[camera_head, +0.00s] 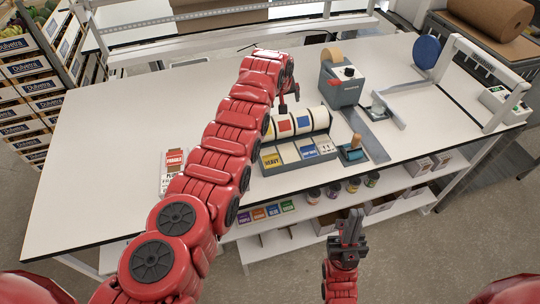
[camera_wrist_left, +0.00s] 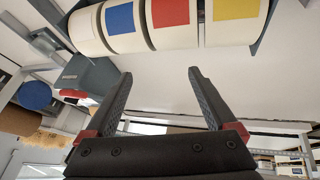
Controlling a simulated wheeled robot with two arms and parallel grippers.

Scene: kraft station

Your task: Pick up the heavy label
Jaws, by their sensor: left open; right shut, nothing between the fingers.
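The yellow heavy label (camera_head: 271,161) lies at the front left of the grey label dispenser (camera_head: 300,160), with its text facing up. Label rolls stand behind it, and a yellow-marked roll (camera_wrist_left: 236,9) shows at the top of the left wrist view. My left gripper (camera_head: 284,105) is above and behind the rolls in the head view, partly hidden by my arm. In the left wrist view its fingers (camera_wrist_left: 155,78) are apart with nothing between them. My right gripper (camera_head: 350,229) is shut and empty in front of the table.
Fragile labels (camera_head: 174,161) lie at the left. The white table (camera_head: 110,140) is clear further left. Small jars (camera_head: 333,190) stand on the lower shelf.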

